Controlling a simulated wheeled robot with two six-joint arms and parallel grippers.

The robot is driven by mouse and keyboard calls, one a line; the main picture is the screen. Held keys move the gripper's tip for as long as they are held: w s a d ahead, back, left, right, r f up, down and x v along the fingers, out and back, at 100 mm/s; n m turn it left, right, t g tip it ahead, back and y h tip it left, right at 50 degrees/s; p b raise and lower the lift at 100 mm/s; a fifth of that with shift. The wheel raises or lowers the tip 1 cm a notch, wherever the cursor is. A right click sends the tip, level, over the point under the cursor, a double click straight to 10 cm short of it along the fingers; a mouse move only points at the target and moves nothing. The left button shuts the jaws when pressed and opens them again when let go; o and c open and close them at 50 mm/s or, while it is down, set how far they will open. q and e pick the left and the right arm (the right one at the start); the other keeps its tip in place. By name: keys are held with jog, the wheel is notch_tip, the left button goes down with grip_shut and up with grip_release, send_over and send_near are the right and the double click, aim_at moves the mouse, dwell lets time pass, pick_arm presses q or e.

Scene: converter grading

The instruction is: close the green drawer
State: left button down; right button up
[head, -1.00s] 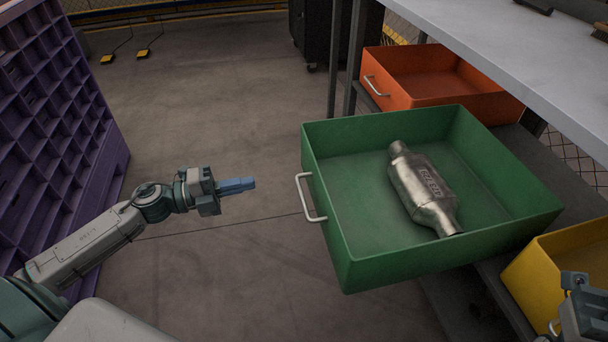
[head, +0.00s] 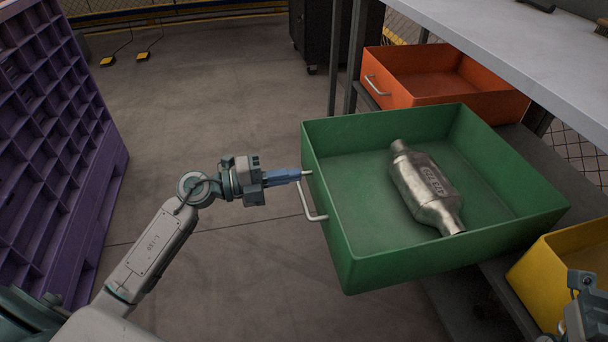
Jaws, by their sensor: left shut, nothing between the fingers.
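The green drawer (head: 400,260) stands pulled out from under the grey workbench. A silver catalytic converter (head: 427,187) lies inside it. The drawer's metal handle (head: 312,208) is on its left-facing front. My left gripper (head: 296,174) is shut and empty, with its blue fingertips at the upper end of the handle, close to the drawer front. I cannot tell whether they touch. My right gripper (head: 580,290) shows only in part at the lower right edge, and its fingers are not clear.
An orange drawer (head: 400,103) is open behind the green one, and a yellow drawer (head: 548,275) is in front of it at the right. The workbench top (head: 520,50) overhangs them. A purple rack (head: 60,150) stands at the left. The floor between is clear.

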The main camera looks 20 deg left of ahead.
aim_at(318, 171)
pick_arm(q)
jog(key=x, duration=0.3)
jog(key=shift+b, duration=0.35)
jog(key=shift+w+d, duration=0.15)
jog(key=shift+d, duration=0.05)
